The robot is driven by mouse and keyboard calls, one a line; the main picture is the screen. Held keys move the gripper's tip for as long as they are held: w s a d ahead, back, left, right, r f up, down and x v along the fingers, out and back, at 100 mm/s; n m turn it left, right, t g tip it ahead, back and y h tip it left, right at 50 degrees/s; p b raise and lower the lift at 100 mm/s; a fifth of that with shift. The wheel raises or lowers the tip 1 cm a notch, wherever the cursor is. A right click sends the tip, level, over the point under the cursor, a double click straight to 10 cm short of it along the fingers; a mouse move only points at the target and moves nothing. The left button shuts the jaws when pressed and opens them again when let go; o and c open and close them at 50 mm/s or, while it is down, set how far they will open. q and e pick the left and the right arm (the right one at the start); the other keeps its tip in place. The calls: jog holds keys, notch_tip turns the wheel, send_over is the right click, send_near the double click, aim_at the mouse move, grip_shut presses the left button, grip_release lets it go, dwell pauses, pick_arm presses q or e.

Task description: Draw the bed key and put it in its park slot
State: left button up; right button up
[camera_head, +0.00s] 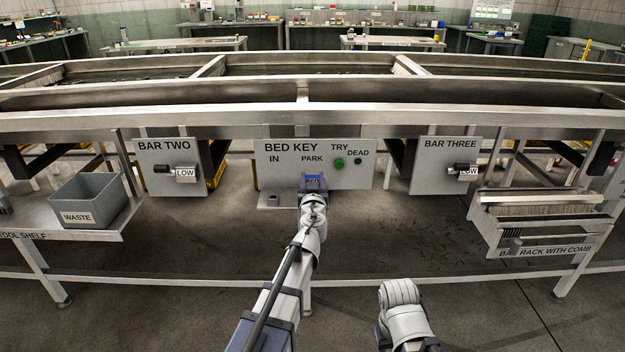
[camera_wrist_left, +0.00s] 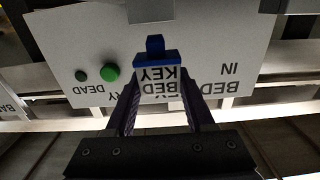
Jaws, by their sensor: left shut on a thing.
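The bed key is a blue piece with a white "BED KEY" label; it shows in the wrist view (camera_wrist_left: 158,58) and as a small blue patch in the head view (camera_head: 313,180). My left gripper (camera_head: 313,186) is shut on it, one finger on each side of the label in the wrist view (camera_wrist_left: 160,98). The key is in front of the grey BED KEY panel (camera_head: 285,160), below the PARK lettering. A grey bracket (camera_wrist_left: 150,10) lies beyond the key's blue end in the wrist view, with panel showing between them. I cannot tell the depth gap. My right gripper is out of view.
A second bracket (camera_head: 270,200) sits under IN. The green TRY button (camera_head: 339,163) and dark DEAD lamp (camera_head: 358,160) are right of the key. The BAR TWO panel (camera_head: 165,150) and BAR THREE panel (camera_head: 443,150) flank the BED KEY panel, with open gaps between.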

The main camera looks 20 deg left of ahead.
pick_arm(q)
jog(key=shift+f+b, duration=1.4)
jog(key=shift+f, duration=0.05)
jog(key=o, duration=1.4)
jog(key=shift+v, duration=3.9)
